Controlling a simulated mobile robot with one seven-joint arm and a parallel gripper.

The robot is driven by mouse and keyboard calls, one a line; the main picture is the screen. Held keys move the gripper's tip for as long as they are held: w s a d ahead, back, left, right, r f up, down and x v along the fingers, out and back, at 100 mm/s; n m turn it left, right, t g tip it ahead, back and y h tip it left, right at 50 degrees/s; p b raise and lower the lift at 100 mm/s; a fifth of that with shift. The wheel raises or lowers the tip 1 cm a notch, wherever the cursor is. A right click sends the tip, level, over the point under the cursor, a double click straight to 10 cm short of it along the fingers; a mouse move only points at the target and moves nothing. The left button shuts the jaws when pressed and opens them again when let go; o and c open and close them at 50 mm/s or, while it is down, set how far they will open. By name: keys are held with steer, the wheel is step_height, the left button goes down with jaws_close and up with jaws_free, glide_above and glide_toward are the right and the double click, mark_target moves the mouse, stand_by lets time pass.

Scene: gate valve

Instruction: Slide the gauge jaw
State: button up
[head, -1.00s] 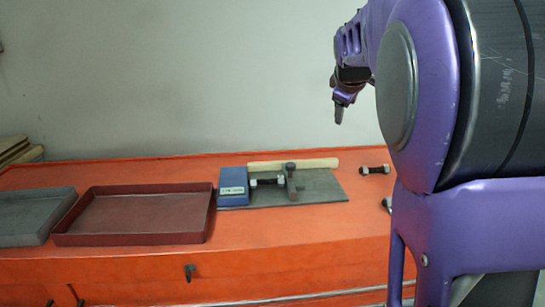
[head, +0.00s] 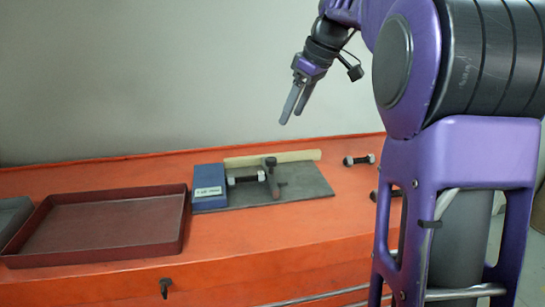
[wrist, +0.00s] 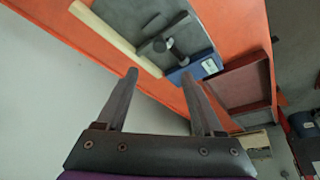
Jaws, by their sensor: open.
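The gauge is a grey plate (head: 305,188) on the orange bench, with a blue block (head: 209,190) bearing a white label fixed at its left end. The gauge jaw (head: 272,178) is a dark upright piece with a knob on top, standing on the plate right of the block. A bolt with pale ends (head: 246,179) lies between block and jaw. My gripper (head: 289,118) is open and empty, in the air above and behind the plate, fingers pointing down-left. In the wrist view the jaw (wrist: 160,44) and blue block (wrist: 196,68) show beyond my open fingers (wrist: 165,80).
A dark red tray (head: 184,215) stands left of the gauge, and a grey tray (head: 12,215) left of that. A wooden strip (head: 300,156) lies along the plate's back edge. Another bolt (head: 359,160) lies to the right. The bench front (head: 240,262) is clear of objects on top.

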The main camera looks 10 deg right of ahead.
mark_target(272, 159)
steer(key=b+x, duration=0.2)
steer(key=x, duration=1.2)
steer(key=shift+w+a+f, duration=0.1)
steer(key=shift+f, duration=0.15)
jaws_close()
stand_by(0.7)
